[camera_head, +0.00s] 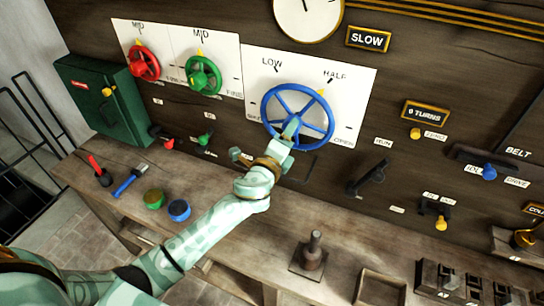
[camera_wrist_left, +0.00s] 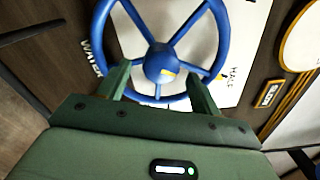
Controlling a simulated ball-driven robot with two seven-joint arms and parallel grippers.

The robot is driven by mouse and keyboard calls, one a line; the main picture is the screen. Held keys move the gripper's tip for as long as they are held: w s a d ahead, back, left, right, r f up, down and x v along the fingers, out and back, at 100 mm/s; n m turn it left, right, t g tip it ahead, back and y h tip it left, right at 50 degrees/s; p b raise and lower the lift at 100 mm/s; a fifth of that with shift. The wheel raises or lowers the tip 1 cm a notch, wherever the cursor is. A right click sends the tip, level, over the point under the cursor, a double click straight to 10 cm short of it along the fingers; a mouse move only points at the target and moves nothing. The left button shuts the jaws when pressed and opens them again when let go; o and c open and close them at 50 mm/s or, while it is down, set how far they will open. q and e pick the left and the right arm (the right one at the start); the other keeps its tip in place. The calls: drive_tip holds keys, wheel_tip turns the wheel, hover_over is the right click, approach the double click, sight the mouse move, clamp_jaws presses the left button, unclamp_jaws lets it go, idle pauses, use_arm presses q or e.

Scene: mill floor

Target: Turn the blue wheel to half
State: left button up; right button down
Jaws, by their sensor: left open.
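The blue wheel (camera_head: 331,118) is mounted on a white plate on the wall, with labels LOW and HALF above it. A yellow mark (camera_head: 321,92) at its upper right rim sits close to the HALF label (camera_head: 335,77). My left gripper (camera_head: 291,128) is at the lower part of the wheel, in front of it. In the left wrist view the blue wheel (camera_wrist_left: 162,62) fills the top, and my left gripper (camera_wrist_left: 157,72) is open, its fingers on either side of the hub. I cannot tell whether they touch the spokes or rim. My right gripper is not in view.
Red (camera_head: 144,64) and green (camera_head: 203,76) wheels are left of the blue one, beside a green box (camera_head: 104,97). A gauge (camera_head: 308,14) is above. Levers (camera_head: 368,178) project at right.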

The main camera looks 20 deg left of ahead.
use_arm(q)
drive_tip(key=s, duration=1.1)
drive_tip(key=shift+s+a+b, duration=0.25)
drive_tip(key=shift+b, duration=0.15)
drive_tip(key=shift+f, duration=0.1)
